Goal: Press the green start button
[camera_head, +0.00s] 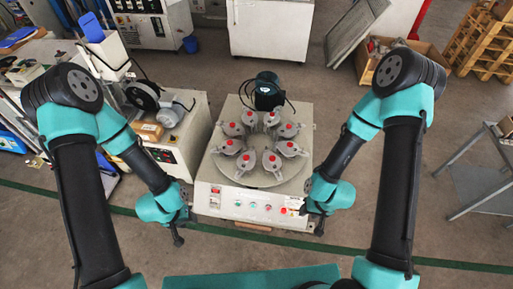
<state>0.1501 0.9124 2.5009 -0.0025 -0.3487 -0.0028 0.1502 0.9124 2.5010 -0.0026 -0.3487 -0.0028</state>
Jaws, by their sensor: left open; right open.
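The white testing machine (222,190) stands in the middle of the head view. Its front panel has a row of small buttons, with a greenish one (252,205) near the middle and a red one (284,210) to the right. The buttons are too small to tell their details. My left gripper (178,238) is open and empty, in front of the machine's left corner and apart from the panel. My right gripper (319,229) is open and empty, near the machine's right front corner, to the right of the red button.
A round turntable (261,178) on the machine carries several grey fixtures with red tops. A dark motor (267,91) stands behind them. A second machine (188,150) is close on the left. A grey metal table (480,185) is at the right. The floor between is clear.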

